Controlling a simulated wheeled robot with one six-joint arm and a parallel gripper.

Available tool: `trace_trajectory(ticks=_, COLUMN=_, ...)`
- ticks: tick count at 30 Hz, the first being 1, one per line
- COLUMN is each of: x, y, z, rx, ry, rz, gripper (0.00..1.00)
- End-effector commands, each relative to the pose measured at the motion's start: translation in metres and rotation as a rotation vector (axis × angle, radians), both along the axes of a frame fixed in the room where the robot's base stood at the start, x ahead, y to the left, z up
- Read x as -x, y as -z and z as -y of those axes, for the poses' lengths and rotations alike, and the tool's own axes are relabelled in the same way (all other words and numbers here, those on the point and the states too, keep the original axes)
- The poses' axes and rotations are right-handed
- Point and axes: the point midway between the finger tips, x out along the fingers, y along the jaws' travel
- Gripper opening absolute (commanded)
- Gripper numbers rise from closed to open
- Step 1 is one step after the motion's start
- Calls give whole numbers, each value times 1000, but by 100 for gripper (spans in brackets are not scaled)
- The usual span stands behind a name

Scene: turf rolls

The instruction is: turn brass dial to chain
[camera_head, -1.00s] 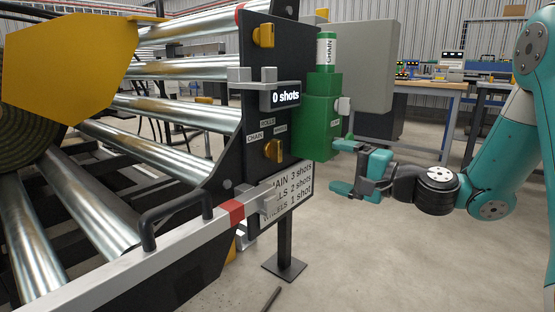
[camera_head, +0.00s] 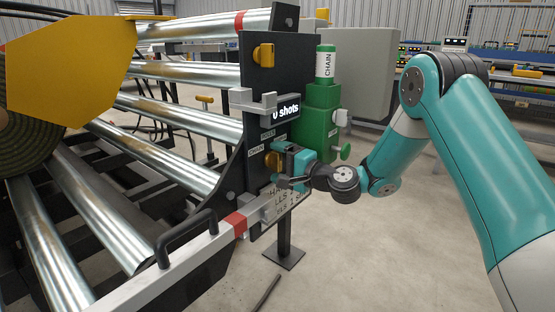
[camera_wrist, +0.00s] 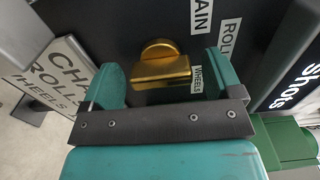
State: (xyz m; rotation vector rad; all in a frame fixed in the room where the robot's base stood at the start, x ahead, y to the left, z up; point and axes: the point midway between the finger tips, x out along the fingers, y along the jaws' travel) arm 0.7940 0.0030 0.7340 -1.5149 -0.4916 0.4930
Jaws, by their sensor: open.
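The brass dial (camera_head: 272,161) sits low on the black panel (camera_head: 257,85), partly hidden by my gripper (camera_head: 288,163) in the head view. In the wrist view, the dial (camera_wrist: 160,66) has a raised grip bar lying crosswise, its right end near the WHEELS label (camera_wrist: 197,80). The CHAIN label (camera_wrist: 201,14) and ROLLS label (camera_wrist: 228,38) show above and to the right. My gripper (camera_wrist: 165,75) is open, one finger on each side of the dial, with gaps visible. The CHAIN label (camera_head: 256,150) is left of the dial in the head view.
A display reading 0 shots (camera_head: 286,108) and a grey lever (camera_head: 252,101) are above the dial. A second yellow knob (camera_head: 263,54) is higher up. A green unit (camera_head: 321,112) with a CHAIN canister (camera_head: 325,64) stands right.

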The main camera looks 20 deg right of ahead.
Motion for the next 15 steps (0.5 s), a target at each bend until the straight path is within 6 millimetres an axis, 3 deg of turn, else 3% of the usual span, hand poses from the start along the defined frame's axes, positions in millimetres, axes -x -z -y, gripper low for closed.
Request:
trace_trajectory(ticks=11, x=-7, y=-1, z=-5, rx=-1, ry=1, rz=0, gripper=85)
trace_trajectory(ticks=12, x=-7, y=-1, z=-5, rx=-1, ry=1, rz=0, gripper=83)
trace_trajectory(ticks=15, x=-7, y=-1, z=-5, rx=-1, ry=1, rz=0, gripper=60)
